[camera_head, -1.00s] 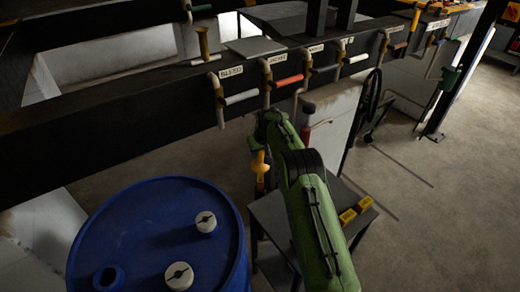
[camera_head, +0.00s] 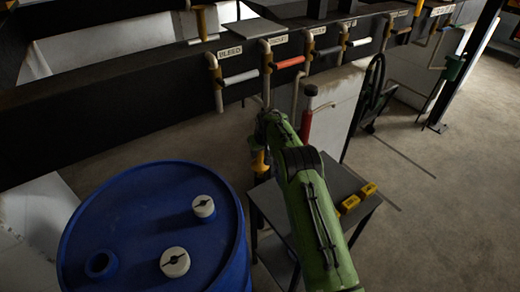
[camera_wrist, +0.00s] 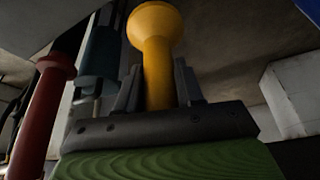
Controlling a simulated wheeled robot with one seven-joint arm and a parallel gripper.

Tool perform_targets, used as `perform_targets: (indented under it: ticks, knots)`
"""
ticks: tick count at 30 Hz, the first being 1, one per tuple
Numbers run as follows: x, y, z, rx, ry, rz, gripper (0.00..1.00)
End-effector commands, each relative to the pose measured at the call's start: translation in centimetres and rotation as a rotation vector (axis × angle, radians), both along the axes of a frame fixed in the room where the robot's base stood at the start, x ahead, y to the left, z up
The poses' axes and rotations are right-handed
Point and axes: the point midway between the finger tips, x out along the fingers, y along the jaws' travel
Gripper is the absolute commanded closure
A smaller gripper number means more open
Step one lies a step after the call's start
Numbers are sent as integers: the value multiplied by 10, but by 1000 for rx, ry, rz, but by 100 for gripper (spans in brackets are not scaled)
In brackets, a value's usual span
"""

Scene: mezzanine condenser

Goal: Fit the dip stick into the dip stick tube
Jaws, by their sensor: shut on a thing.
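My gripper (camera_wrist: 158,75) is shut on a yellow handle with a flared round end, which I take to be the dip stick (camera_wrist: 156,35). In the head view the dip stick (camera_head: 259,162) shows as a short yellow piece below my gripper (camera_head: 262,142), to the right of the blue drum. Its thin part cannot be made out. I cannot tell for sure which opening is the dip stick tube. A red upright piece with a dark top (camera_head: 306,122) stands just right of my gripper in the head view.
The blue drum (camera_head: 135,225) has an open port (camera_head: 101,264) and two white caps. A dark stand with yellow blocks (camera_head: 350,204) is right of my arm. Labelled pipes and coloured handles line the dark beam (camera_head: 120,110) behind. Open floor lies at the right.

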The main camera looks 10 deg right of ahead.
Motion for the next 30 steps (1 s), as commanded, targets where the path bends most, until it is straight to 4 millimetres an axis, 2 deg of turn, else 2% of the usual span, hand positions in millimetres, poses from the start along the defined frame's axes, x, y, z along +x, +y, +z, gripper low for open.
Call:
perform_targets:
  ticks: [6, 15, 27, 28, 30]
  knots:
    - [0, 0, -21, 0, 1, 0, 100]
    - [0, 0, -41, 0, 0, 0, 100]
    - [0, 0, -44, 0, -1, 0, 100]
    - [0, 0, -44, 0, -1, 0, 60]
    - [0, 0, -44, 0, -1, 0, 50]
